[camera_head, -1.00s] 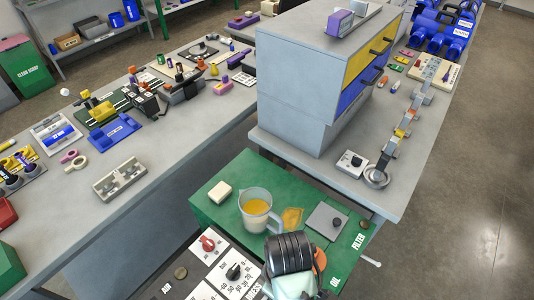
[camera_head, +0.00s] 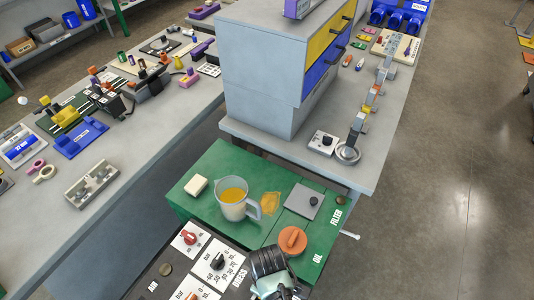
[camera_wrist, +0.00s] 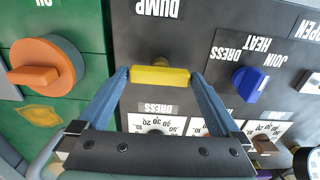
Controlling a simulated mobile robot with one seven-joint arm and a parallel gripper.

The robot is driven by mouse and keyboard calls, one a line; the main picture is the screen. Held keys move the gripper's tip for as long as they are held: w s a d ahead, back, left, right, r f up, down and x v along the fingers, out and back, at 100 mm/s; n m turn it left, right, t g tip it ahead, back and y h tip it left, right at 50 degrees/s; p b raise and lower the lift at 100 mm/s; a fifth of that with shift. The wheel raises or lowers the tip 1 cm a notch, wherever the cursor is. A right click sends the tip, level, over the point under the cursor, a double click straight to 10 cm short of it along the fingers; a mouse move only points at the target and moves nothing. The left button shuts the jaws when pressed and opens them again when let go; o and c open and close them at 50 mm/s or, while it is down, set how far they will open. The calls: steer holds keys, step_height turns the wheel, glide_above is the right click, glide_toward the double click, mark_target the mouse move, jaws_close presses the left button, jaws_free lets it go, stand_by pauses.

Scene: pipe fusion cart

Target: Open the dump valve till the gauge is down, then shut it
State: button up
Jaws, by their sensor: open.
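The yellow dump valve handle (camera_wrist: 160,76) lies crosswise below the upside-down "DUMP" label (camera_wrist: 158,8) in the wrist view. My gripper (camera_wrist: 160,74) is open, with its two blue fingers on either side of the handle, one near each end. I cannot tell whether they touch it. A scaled white plate by the "DRESS" label (camera_wrist: 157,121) is partly hidden by my gripper. In the head view, a white scaled plate with a black pointer (camera_head: 219,262) is visible, but its reading is too small to tell. My arm hides the dump handle there.
A blue knob (camera_wrist: 250,84) stands beside the handle. An orange cap (camera_head: 292,240) sits on the green top (camera_head: 190,212), with a jug of yellow liquid (camera_head: 233,203) and a white block (camera_head: 196,186). A grey bench with a drawer cabinet (camera_head: 262,80) stands behind.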

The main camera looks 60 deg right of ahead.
steer(key=shift+c, duration=0.2)
steer(key=c, duration=1)
steer(key=shift+o, duration=0.2)
